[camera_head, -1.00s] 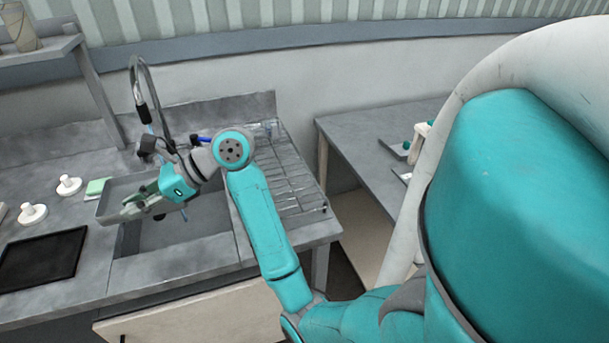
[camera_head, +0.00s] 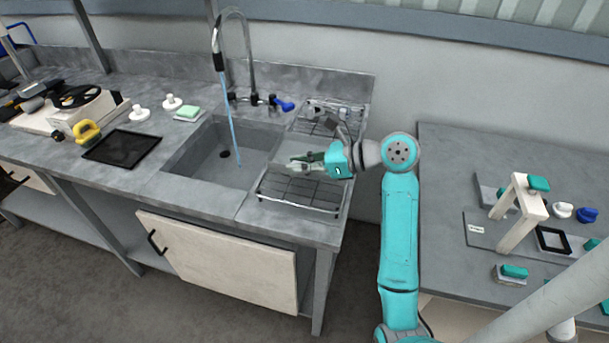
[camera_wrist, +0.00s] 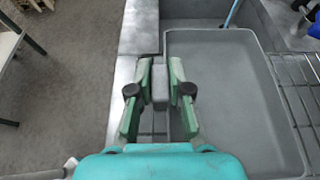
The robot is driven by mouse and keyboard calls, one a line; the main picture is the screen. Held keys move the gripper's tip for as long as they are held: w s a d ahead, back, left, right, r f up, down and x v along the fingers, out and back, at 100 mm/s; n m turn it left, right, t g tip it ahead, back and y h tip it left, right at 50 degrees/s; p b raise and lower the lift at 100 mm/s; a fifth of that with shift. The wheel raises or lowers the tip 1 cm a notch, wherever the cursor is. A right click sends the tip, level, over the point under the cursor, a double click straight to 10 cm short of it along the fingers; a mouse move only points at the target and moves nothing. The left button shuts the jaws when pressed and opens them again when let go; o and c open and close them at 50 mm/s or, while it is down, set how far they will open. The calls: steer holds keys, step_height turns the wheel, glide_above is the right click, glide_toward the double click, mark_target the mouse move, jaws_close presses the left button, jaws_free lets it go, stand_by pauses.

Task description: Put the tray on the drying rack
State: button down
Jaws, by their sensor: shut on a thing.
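My gripper (camera_head: 305,163) is over the drying rack (camera_head: 300,193), to the right of the sink. It is shut on the rim of a grey tray (camera_wrist: 225,90), which fills the middle of the wrist view. My gripper (camera_wrist: 160,85) pinches the tray's left side there. In the head view the tray (camera_head: 297,148) is hard to tell from the grey counter and seems to cover the rack's middle. Rack wires (camera_wrist: 297,75) show at the right of the wrist view. I cannot tell whether the tray touches the rack.
The sink (camera_head: 215,160) has a faucet (camera_head: 217,50) with water running. A green sponge (camera_head: 188,113), white knobs and a black mat (camera_head: 122,148) lie left of it. A side table (camera_head: 445,190) with a white stand (camera_head: 520,210) is at right. A cabinet door (camera_head: 220,260) stands below.

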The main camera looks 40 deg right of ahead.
mark_target(308, 175)
steer(key=shift+f, duration=2)
steer(key=shift+f, duration=0.1)
steer(key=c, duration=1.1)
jaws_free()
steer(key=shift+r, duration=0.2)
steer(key=v, duration=1.2)
steer(key=shift+f, duration=0.15)
